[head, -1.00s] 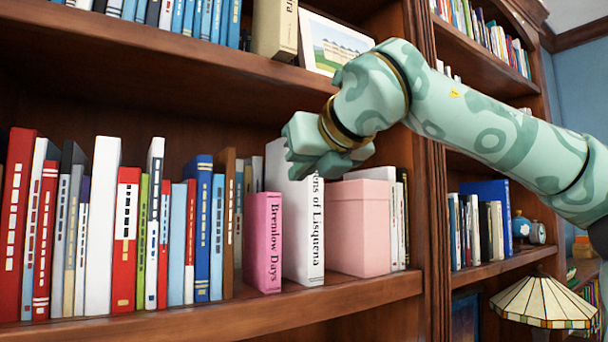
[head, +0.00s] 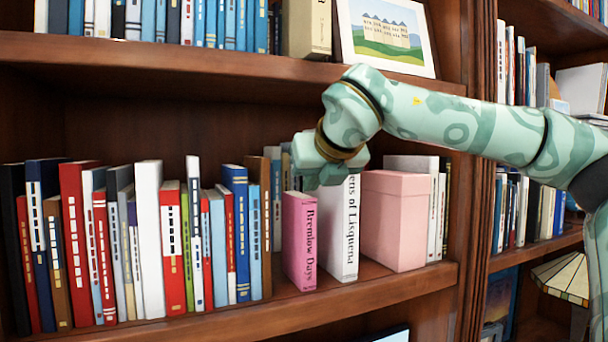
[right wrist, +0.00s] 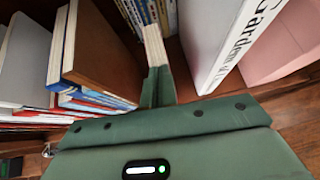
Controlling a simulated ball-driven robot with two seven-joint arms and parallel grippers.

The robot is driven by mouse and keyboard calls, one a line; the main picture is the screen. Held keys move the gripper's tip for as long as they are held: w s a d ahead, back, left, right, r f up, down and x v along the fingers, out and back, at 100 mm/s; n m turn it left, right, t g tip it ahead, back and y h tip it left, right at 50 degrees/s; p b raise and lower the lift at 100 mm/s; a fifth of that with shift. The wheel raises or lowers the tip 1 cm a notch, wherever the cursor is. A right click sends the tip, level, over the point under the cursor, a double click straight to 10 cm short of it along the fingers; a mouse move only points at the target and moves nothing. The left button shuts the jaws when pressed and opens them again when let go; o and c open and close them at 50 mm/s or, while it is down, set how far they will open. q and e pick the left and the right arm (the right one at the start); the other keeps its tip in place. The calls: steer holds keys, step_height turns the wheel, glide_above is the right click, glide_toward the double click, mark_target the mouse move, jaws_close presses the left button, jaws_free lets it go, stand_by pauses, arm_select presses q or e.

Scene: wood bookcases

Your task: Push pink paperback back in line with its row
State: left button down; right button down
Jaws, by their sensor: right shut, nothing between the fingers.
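The pink paperback (head: 300,240), "Bremlow Days", stands upright in the head view and juts out at the front of its row. The white book (head: 345,230) stands close on its right and also shows in the right wrist view (right wrist: 215,40). My right gripper (head: 322,175) is shut and empty, over the tops of the pink paperback and the white book. In the right wrist view its green fingers (right wrist: 157,85) point between a brown book and the white book. I cannot make out the pink cover there. My left gripper is not in view.
A pink box (head: 395,220) stands right of the white book. A brown book (head: 265,225) and a long row of books stand to the left. The upper shelf (head: 200,65) runs above my gripper. A narrow strip of shelf edge (head: 330,300) lies bare in front.

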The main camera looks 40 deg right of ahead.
mark_target(304, 195)
steer(key=w+d+p, duration=0.1)
steer(key=w+p, duration=0.1)
steer(key=w, duration=0.1)
steer(key=w+d, duration=0.1)
steer(key=w, duration=0.1)
steer(key=shift+w+d+f+p, duration=0.2)
steer(key=shift+w+d+p, duration=0.05)
steer(key=shift+d+p, duration=0.15)
steer(key=shift+a+f+b, duration=0.15)
steer(key=shift+f+b, duration=0.4)
steer(key=shift+b, duration=0.05)
steer(key=shift+s+f+b, duration=0.1)
steer(key=shift+f+b, duration=0.05)
steer(key=shift+b, duration=0.2)
